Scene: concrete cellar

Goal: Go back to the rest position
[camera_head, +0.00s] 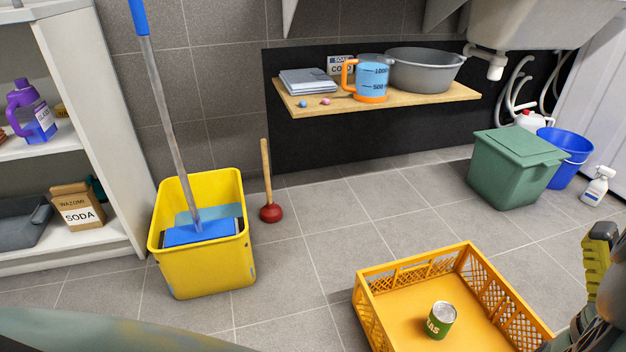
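My gripper (599,258) shows only in part at the right edge, as a dark and yellow ridged piece beside a grey arm part. Its other finger is cut off by the frame, so I cannot tell whether it is open or shut. It is to the right of an orange crate (391,273) on the floor. A green can (440,321) with a silver top stands upright inside the crate, apart from the visible gripper part.
A yellow bucket (208,273) with a mop and a red plunger (271,212) stand left. A wooden shelf (430,99) holds a jug and grey basin. A green bin (505,172), blue bucket (575,150) and spray bottle (597,187) stand right. The middle floor is clear.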

